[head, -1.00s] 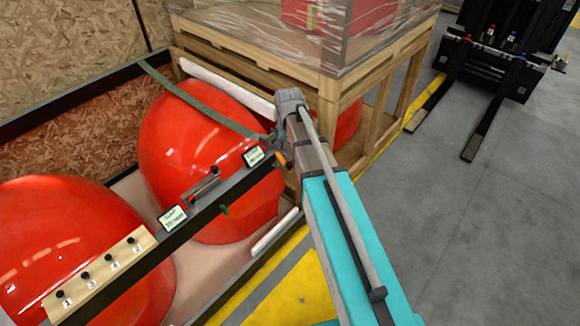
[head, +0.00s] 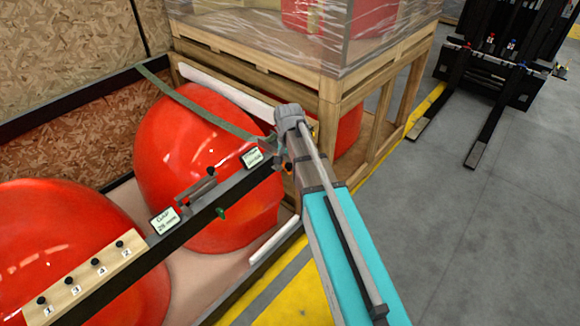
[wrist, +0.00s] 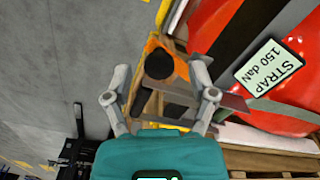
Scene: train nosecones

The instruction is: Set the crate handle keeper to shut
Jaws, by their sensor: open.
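Which part is the crate handle keeper I cannot tell for sure. An orange lever with a round black knob (wrist: 158,64) lies between my fingers in the wrist view. A small orange part (head: 288,167) shows beside my gripper in the head view, at the far end of the dark rail. My gripper (wrist: 160,80) is open, one finger on each side of the knob; contact is unclear. In the head view my gripper (head: 277,150) is mostly hidden by my arm. A metal handle (head: 197,188) and a green tab (head: 221,212) sit on the rail.
Red nosecones (head: 190,150) lie in the crate under a green strap (head: 205,105). A "STRAP 150 daN" label (wrist: 269,68) is beside my gripper. A wooden board with numbered knobs (head: 85,280) is on the rail.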

